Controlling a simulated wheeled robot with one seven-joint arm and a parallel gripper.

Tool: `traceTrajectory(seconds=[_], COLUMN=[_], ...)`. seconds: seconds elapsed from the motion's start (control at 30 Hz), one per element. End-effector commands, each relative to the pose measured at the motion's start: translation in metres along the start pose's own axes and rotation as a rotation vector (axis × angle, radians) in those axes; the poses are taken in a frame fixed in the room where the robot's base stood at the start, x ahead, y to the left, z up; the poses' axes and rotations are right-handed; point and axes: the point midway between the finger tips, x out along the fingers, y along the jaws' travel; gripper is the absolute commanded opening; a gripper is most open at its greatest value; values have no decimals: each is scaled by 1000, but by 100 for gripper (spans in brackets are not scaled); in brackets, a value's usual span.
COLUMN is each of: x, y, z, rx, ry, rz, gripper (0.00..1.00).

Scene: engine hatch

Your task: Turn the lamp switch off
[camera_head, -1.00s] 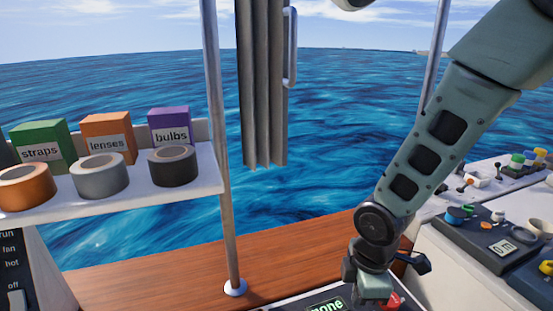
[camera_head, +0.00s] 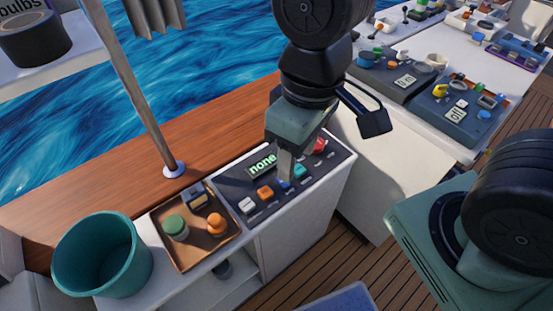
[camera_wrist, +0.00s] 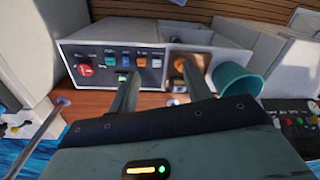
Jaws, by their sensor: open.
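A dark switch panel (camera_head: 240,205) on a white cabinet has a lit display (camera_head: 262,164) reading "none", a red knob (camera_head: 319,146) and a row of coloured switches. White (camera_head: 246,205), orange (camera_head: 265,192) and teal (camera_head: 299,171) ones show, with a blue one (camera_head: 285,183) partly behind a finger. The small labels are too blurred to tell which is the lamp switch. My gripper (camera_head: 287,176) points down over the row near the blue switch; contact cannot be told. In the wrist view my gripper (camera_wrist: 160,68) is open and empty, its fingers apart before the panel (camera_wrist: 98,54).
A brown tray (camera_head: 177,260) with a green-topped item, an orange knob and a small block adjoins the panel. A teal bucket (camera_head: 100,255) stands left of it. More control boxes (camera_head: 392,75) sit on a white counter at the upper right. Water lies beyond the wooden ledge (camera_head: 125,205).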

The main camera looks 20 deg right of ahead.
Motion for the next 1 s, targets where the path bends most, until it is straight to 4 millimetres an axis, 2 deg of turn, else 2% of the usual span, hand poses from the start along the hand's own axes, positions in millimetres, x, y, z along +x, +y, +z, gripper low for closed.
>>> traceTrajectory(seconds=[0.03,0.2,0.33,0.47,0.6,0.77,1.0], x=[25,89,133,160,170,187,234], y=[13,73,120,152,164,165,167], z=[-14,-62,-84,-93,-96,-95,-93], rx=[37,169,249,294,309,309,309], ry=[-6,-11,-17,-21,-22,-25,-26], rz=[-7,0,27,51,62,62,62], gripper=[49,49,49,49,49,49,49])
